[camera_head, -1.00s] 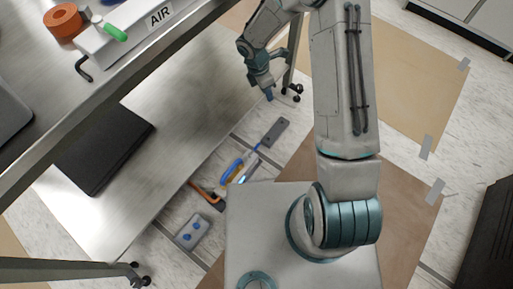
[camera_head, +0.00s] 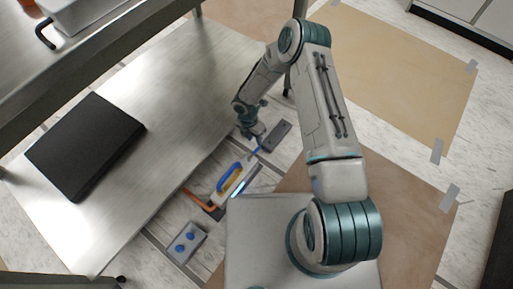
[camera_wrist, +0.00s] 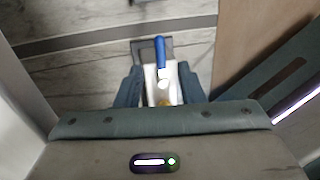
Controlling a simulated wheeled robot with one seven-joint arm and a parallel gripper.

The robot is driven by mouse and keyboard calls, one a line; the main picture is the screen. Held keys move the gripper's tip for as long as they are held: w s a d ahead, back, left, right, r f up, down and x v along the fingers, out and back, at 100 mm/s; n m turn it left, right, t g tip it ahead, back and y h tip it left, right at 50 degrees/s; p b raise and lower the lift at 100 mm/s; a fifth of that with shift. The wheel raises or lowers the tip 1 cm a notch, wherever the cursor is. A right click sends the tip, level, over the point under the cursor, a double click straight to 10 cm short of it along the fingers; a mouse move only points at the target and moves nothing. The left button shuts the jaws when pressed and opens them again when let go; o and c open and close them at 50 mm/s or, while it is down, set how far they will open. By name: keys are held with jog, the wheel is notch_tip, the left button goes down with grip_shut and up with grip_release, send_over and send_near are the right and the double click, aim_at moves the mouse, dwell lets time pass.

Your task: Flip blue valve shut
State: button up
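A blue lever handle (camera_head: 258,148), which looks like the valve, lies at floor level beside a grey plate (camera_head: 277,135) in the head view. In the wrist view the blue handle (camera_wrist: 160,52) points away from me, above a pale body with a yellow part. My gripper (camera_head: 256,134) hangs low beside the handle's far end. In the wrist view my gripper (camera_wrist: 160,88) is open, with one finger on each side of the handle and gaps between. I cannot tell the exact height between fingers and handle.
An orange lever (camera_head: 202,204) and a grey box with blue knobs (camera_head: 185,243) lie closer on the floor. A metal table (camera_head: 165,70) with a black laptop-like slab (camera_head: 85,145) stands left. Its leg is close behind my gripper. Brown sheets (camera_head: 400,70) cover the floor right.

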aim_at(257, 148)
jog(key=f, duration=0.2)
jog(key=f+b, duration=0.1)
jog(key=d+f, duration=0.1)
jog(key=f, duration=0.1)
jog(key=shift+s+f+b, duration=0.35)
grip_shut()
